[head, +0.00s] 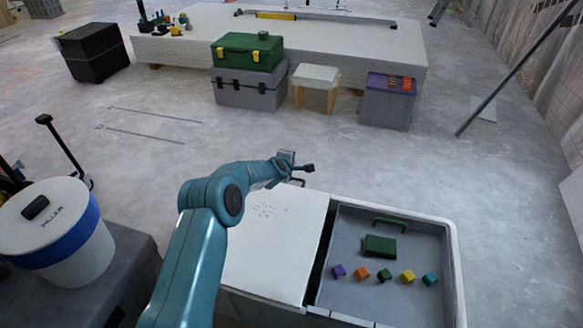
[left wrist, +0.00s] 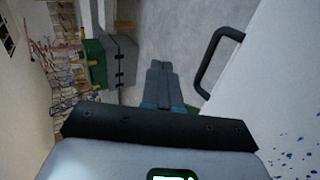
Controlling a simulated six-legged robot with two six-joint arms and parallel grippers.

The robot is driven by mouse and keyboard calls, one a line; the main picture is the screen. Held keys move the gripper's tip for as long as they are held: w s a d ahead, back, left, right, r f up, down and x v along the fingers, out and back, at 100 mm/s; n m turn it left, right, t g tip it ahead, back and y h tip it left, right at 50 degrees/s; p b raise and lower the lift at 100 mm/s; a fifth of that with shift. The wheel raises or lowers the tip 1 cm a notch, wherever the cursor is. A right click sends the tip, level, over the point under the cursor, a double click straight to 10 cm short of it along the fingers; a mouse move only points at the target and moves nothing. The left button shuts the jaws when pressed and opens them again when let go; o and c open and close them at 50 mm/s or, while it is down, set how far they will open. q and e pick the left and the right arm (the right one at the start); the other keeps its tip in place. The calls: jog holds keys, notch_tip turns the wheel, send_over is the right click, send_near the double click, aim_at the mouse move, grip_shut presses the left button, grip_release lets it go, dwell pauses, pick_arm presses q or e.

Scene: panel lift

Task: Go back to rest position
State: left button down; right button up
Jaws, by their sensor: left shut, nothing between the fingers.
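My left gripper (head: 308,168) is held out over the far edge of a white panel (head: 270,240) in the head view. In the left wrist view its fingers (left wrist: 162,82) are together with nothing between them. The white panel (left wrist: 288,90) fills the right side of that view, with a black handle (left wrist: 215,62) beside the fingers, apart from them. The panel covers the left part of a white-rimmed bin. My right gripper is not in view.
The bin's open grey right part (head: 350,225) holds a green block (head: 380,246) and several small coloured cubes. A white bucket (head: 60,235) with a blue band stands at left. Toolboxes (head: 248,70) and a long white platform (head: 340,40) are farther back. Open floor lies between.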

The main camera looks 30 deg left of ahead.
pick_arm(q)
jog(key=r+p, duration=0.1)
jog(key=r, duration=0.2)
jog(key=s+r+p, duration=0.1)
jog(key=r, duration=0.1)
jog(key=shift+d+r, duration=0.1)
jog(key=shift+r, duration=0.3)
